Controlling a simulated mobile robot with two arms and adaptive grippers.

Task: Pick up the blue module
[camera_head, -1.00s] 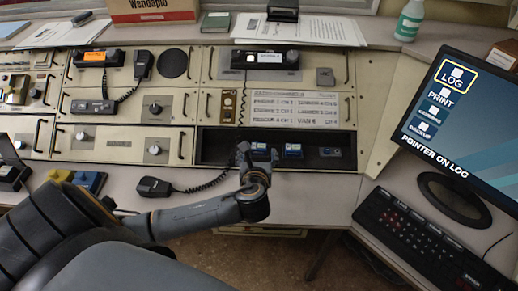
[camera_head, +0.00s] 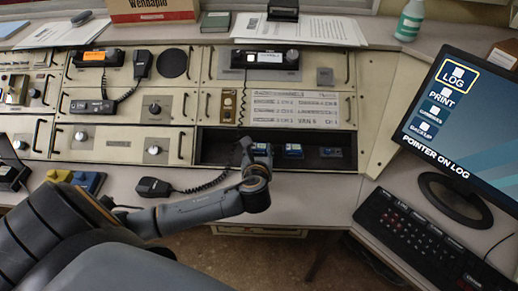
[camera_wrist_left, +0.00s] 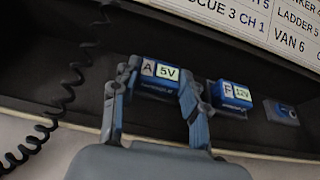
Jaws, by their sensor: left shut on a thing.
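A blue module labelled "A 5V" (camera_wrist_left: 158,80) is between the fingers of my left gripper (camera_wrist_left: 160,88) in the left wrist view. The fingers are shut on its sides. In the head view my left gripper (camera_head: 246,152) is at the left part of the dark open bay (camera_head: 220,146), and the same module (camera_head: 261,149) shows beside it, partly covered. A second blue module labelled "F 12V" (camera_wrist_left: 233,95) sits to its right. I cannot tell whether the held module is clear of the bay floor. My right gripper is not in view.
A dark module with a blue round part (camera_wrist_left: 281,112) sits farther right in the bay. A coiled black cord (camera_wrist_left: 52,110) hangs left of my left gripper, running to a hand microphone (camera_head: 153,187). The keyboard (camera_head: 425,240) and monitor (camera_head: 460,130) stand at the right.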

